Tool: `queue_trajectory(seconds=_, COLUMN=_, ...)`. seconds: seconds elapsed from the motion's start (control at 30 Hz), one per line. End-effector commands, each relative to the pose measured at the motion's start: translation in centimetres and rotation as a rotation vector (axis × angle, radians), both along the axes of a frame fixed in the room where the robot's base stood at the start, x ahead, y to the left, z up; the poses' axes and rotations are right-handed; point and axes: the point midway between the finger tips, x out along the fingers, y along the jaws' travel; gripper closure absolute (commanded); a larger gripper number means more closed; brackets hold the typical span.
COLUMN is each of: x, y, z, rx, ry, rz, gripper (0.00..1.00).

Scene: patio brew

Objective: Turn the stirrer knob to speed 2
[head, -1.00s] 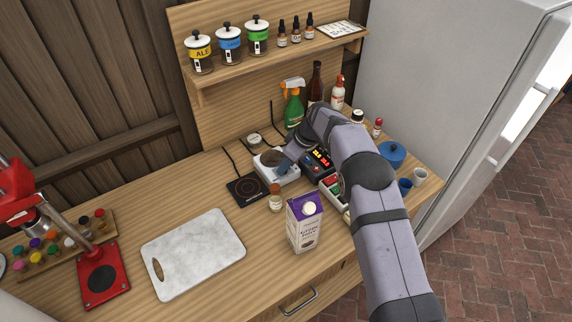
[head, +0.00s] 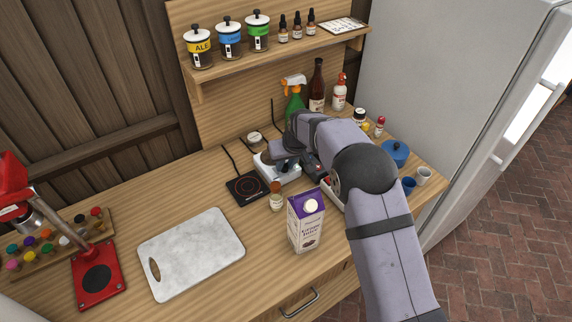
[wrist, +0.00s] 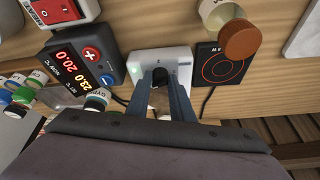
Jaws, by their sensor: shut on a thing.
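The stirrer is a small white box (head: 290,178) on the counter in the head view, partly hidden by my arm. In the wrist view its white body (wrist: 145,60) is at the upper middle, with a small green light on its left side. My gripper (wrist: 161,78) reaches it there, its two grey-blue fingers shut on the dark stirrer knob (wrist: 160,76). The fingers and the shadow between them hide much of the knob. I cannot read the speed it points to.
A black temperature controller (wrist: 80,58) with red digits stands close left of the stirrer in the wrist view. A black hot plate (wrist: 219,66) and a brown-capped jar (wrist: 240,38) are on its right. A purple-topped carton (head: 306,222) stands nearby.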

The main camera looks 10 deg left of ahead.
Motion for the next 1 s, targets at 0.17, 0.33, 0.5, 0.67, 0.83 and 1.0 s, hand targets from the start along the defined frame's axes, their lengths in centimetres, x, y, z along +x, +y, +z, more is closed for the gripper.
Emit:
queue_trajectory(seconds=0.17, x=-0.10, y=0.24, z=-0.07, rx=0.000, ry=-0.002, rz=-0.165, gripper=1.00)
queue_trajectory(seconds=0.33, x=-0.16, y=0.37, z=-0.24, rx=0.000, ry=-0.001, rz=-0.328, gripper=1.00)
queue_trajectory(seconds=0.5, x=-0.17, y=0.51, z=-0.31, rx=0.001, ry=-0.002, rz=-0.490, gripper=1.00)
queue_trajectory(seconds=0.67, x=-0.16, y=0.65, z=-0.26, rx=0.001, ry=-0.002, rz=-0.643, gripper=1.00)
queue_trajectory(seconds=0.83, x=-0.16, y=0.75, z=-0.15, rx=0.001, ry=0.000, rz=-0.806, gripper=1.00)
queue_trajectory(seconds=1.0, x=-0.14, y=0.83, z=0.05, rx=0.001, ry=0.001, rz=-0.963, gripper=1.00)
